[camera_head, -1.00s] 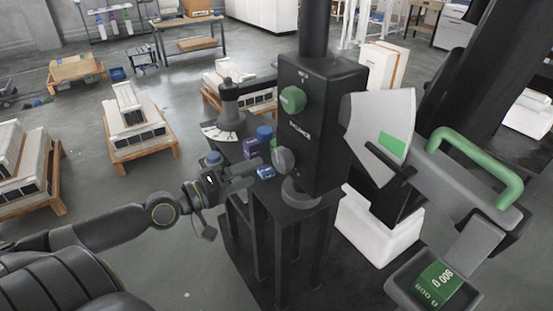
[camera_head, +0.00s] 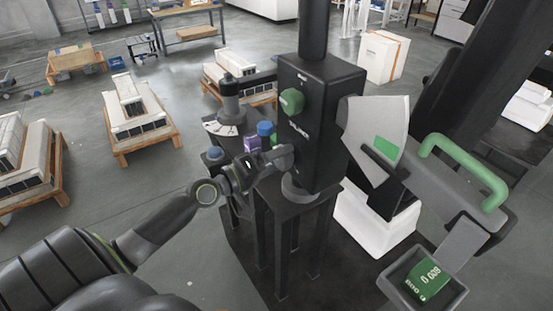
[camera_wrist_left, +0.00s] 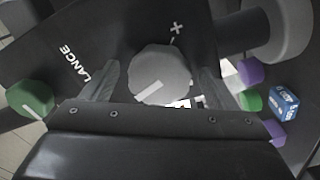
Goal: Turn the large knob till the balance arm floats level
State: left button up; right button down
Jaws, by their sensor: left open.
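The large grey knob (camera_wrist_left: 160,76) has a pale mark on its face and sits on the front of the black balance housing (camera_head: 318,130); in the head view the knob (camera_head: 284,156) is partly covered by my gripper. My left gripper (camera_head: 268,162) is open, its fingers on either side of the knob in the left wrist view; I cannot tell if they touch it. The balance arm (camera_head: 455,188) slopes down to the right, with a tray (camera_head: 458,298) holding a green weight (camera_head: 424,279) at its low end. A grey fan-shaped plate (camera_head: 372,125) carries a green patch.
A smaller green knob (camera_head: 291,101) is on the housing above. A green handle (camera_head: 465,165) arches over the arm. Loaded pallets (camera_head: 135,120) stand on the floor at left.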

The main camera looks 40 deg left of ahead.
pick_arm(q)
jog(key=shift+c, duration=0.3)
jog(key=c, duration=0.9)
